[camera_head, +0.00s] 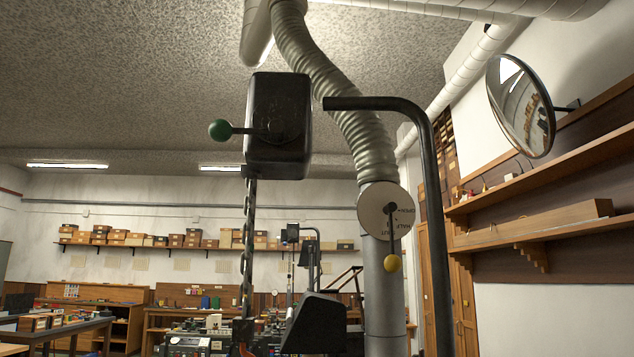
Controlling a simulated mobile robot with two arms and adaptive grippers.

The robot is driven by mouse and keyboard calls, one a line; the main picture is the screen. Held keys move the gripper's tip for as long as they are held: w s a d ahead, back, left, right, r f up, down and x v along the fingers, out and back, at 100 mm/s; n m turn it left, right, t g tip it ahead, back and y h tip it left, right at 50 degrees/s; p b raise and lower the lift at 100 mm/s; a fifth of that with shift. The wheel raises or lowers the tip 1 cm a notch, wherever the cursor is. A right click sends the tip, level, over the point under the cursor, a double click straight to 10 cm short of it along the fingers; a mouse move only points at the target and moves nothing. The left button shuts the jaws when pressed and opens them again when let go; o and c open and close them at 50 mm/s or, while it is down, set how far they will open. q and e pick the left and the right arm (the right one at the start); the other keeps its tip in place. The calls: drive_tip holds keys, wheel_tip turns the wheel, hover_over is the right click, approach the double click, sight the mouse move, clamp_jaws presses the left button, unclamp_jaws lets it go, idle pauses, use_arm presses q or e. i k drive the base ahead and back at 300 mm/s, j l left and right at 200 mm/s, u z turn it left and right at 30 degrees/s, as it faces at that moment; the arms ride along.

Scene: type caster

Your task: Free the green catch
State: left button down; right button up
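The green catch (220,130) is a green ball on a short dark lever. It sticks out to the left from the side of a black box (283,115) in the upper middle of the head view. The lever lies nearly level and meets a round pivot on the box's face. A dark chain (248,245) hangs straight down from under the box. Neither of my grippers can be made out in this view. I cannot tell what the black wedge-shaped part (315,325) at the bottom belongs to.
Right of the box runs a ribbed duct (335,95) with a round dial (386,211) and a yellow-balled lever (392,262). A bent dark pipe (437,200) stands beside it. A round mirror (521,105) and shelves (560,232) are on the right wall. Workbenches (95,325) stand behind.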

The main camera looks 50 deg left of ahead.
sight(220, 129)
drive_tip(key=k+u, duration=0.15)
drive_tip(key=u, duration=1.6)
